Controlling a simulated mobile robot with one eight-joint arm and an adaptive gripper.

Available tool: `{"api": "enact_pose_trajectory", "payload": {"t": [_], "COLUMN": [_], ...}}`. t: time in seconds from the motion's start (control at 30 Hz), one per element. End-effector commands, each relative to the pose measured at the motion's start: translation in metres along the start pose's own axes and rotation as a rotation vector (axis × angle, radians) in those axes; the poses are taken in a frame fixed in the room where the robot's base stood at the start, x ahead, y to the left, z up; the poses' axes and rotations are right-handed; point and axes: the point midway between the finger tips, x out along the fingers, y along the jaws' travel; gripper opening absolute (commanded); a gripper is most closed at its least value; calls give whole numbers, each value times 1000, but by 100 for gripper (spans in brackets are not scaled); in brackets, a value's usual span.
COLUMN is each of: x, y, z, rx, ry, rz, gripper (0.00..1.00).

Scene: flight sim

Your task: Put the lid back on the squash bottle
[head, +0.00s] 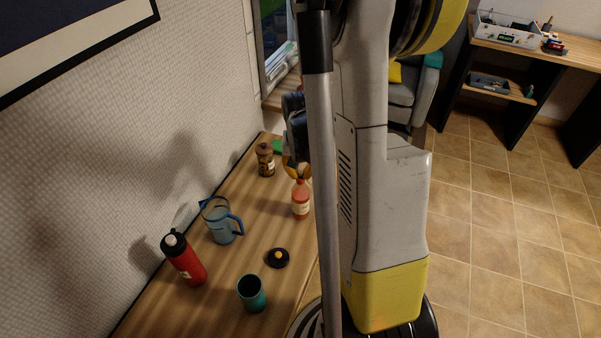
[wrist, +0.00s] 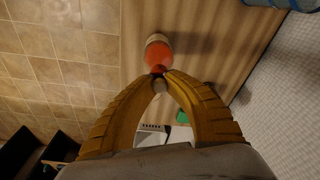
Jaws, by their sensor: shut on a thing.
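The squash bottle (head: 300,201) is orange-red with a pale label and stands upright on the wooden table. In the wrist view the bottle (wrist: 158,50) is just beyond my fingertips, its neck towards them. My gripper (head: 292,166) is at the bottle's top in the head view, partly hidden by my arm.
The table (head: 240,270) also holds a brown jar (head: 265,161), a blue-handled jug (head: 221,222), a red flask (head: 185,260), a teal cup (head: 251,294) and a black disc with an orange knob (head: 278,259). The wall (head: 150,130) borders the table's left side.

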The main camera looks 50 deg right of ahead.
Motion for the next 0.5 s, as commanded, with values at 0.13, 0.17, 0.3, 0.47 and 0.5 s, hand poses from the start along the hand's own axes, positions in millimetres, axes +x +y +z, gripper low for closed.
{"api": "enact_pose_trajectory", "payload": {"t": [0.13,0.17,0.3,0.47,0.5], "x": [0,0,0,0,0], "y": [0,0,0,0,0], "z": [0,0,0,0,0], "rx": [0,0,0,0,0], "ry": [0,0,0,0,0], "rz": [0,0,0,0,0], "gripper": [0,0,25,38,38]}}
